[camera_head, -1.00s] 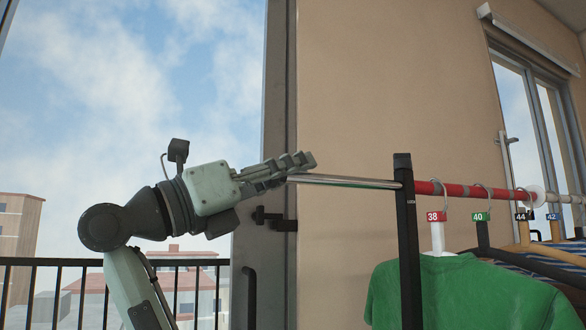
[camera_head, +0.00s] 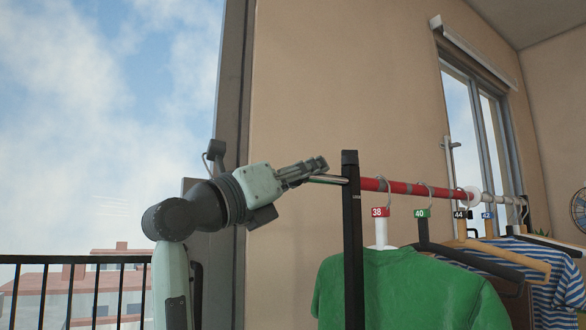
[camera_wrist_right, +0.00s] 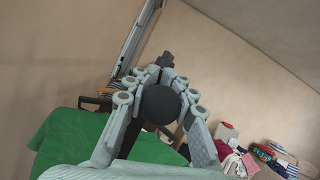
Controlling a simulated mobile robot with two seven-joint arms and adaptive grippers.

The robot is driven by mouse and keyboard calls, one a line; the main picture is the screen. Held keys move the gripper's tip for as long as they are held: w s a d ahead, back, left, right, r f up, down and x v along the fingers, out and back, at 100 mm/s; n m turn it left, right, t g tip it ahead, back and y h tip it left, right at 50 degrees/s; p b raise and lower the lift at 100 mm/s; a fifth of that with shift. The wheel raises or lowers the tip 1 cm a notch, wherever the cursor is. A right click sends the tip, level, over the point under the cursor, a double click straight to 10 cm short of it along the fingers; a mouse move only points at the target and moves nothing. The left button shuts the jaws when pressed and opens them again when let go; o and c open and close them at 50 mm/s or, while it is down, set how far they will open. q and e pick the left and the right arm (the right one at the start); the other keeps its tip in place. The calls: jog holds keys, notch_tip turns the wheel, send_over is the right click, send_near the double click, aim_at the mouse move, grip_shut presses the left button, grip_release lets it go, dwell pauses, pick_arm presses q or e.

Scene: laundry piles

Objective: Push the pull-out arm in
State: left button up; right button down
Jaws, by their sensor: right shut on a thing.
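The chrome pull-out arm (camera_head: 328,180) is a thin rod sticking out of the left end of the clothes rail, past the black upright post (camera_head: 351,240). Only a short length of it shows. My right gripper (camera_head: 312,168) is shut on its outer end, close to the post. In the right wrist view the fingers of my right gripper (camera_wrist_right: 160,88) close around a round black end cap (camera_wrist_right: 160,104). The black post (camera_wrist_right: 167,60) rises behind it. My left gripper is not in view.
A red rail (camera_head: 400,187) carries hangers with numbered tags, a green shirt (camera_head: 400,290) and striped clothes (camera_head: 545,268). A tan wall (camera_head: 300,100) stands behind. A balcony railing (camera_head: 75,259) is at the left. Folded clothes (camera_wrist_right: 240,160) lie at the lower right in the wrist view.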

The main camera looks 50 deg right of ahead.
jog(key=c, duration=1.2)
grip_release()
jog(key=v, duration=1.2)
jog(key=shift+a, duration=0.1)
